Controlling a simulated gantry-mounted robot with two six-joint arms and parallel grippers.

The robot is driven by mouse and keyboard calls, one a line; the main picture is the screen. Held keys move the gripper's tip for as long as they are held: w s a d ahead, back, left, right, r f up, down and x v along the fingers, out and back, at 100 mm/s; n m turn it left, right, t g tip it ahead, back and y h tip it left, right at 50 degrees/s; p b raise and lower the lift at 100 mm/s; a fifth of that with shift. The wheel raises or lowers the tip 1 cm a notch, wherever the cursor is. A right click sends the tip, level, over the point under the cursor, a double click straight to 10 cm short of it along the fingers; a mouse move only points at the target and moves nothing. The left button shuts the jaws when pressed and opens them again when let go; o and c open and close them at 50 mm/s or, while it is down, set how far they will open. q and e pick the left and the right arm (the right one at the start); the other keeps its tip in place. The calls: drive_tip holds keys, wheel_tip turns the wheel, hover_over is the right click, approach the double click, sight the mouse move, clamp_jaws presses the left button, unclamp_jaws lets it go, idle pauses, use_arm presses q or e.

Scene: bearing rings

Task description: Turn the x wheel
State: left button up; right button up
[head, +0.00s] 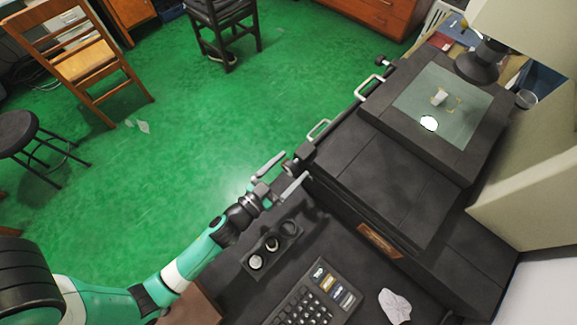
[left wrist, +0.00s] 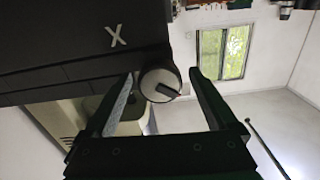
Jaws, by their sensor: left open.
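The x wheel (left wrist: 160,84) is a small round knob with a pale face and a dark bar across it. It sits beside a white letter X (left wrist: 117,36) on the dark machine body in the left wrist view. In the head view the x wheel (head: 290,166) is at the near left end of the dark stage. My left gripper (head: 296,164) is open, with one finger on each side of the wheel. In the left wrist view both fingers (left wrist: 162,73) flank it with visible gaps. I cannot tell whether they touch it. My right gripper is not in view.
The dark stage (head: 390,175) carries a glass plate (head: 462,122) with small pieces on it. Metal handles (head: 318,130) line its left side. A box of round dials (head: 270,246) and a keypad (head: 308,298) lie below the gripper.

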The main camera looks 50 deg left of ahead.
use_arm(q)
drive_tip(key=c, duration=1.4)
drive_tip(key=shift+o, duration=0.2)
drive_tip(key=m, duration=0.5)
drive_tip(key=shift+m, duration=0.3)
drive_tip(key=o, duration=1.4)
drive_tip(key=shift+c, duration=0.2)
